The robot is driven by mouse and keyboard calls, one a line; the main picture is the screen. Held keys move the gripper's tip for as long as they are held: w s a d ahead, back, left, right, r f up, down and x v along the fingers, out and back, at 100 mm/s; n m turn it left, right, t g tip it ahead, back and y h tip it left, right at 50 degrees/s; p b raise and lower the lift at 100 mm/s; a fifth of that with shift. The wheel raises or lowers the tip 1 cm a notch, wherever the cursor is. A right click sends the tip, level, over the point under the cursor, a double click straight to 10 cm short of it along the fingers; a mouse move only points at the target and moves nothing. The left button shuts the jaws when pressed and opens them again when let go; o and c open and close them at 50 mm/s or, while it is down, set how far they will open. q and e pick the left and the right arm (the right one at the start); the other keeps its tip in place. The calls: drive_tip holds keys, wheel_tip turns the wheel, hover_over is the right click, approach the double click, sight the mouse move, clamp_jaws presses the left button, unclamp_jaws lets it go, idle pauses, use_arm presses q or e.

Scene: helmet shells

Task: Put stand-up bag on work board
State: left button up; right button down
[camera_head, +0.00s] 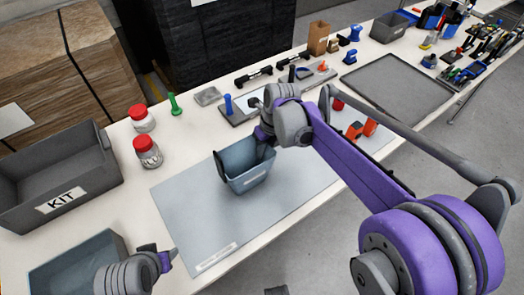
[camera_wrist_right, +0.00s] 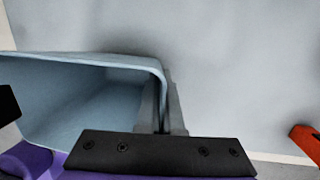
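A blue-grey open-topped container (camera_head: 247,180) is at the work board (camera_head: 200,215), a pale grey-blue mat with a label at its near edge. I cannot tell whether it rests on the board or hangs just above it. My right gripper (camera_head: 265,140) has its fingers on either side of the container's wall. The wrist view shows the fingers (camera_wrist_right: 165,110) closed on that wall beside the container's opening (camera_wrist_right: 80,95). A brown upright bag-like object (camera_head: 318,38) stands at the table's back. My left gripper (camera_head: 165,260) is at lower left; its finger gap is unclear.
A grey KIT bin (camera_head: 62,201) and a blue bin (camera_head: 75,270) stand at left. Two red-lidded jars (camera_head: 148,152) and a green peg (camera_head: 174,104) stand behind the board. Orange parts (camera_head: 360,129) lie to the right, near a dark tray (camera_head: 397,84). The board's left part is clear.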

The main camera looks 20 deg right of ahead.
drive_tip(key=c, duration=1.1)
unclamp_jaws()
drive_tip(key=p+v, duration=0.1)
drive_tip(key=v, duration=1.1)
drive_tip(key=shift+r, duration=0.1)
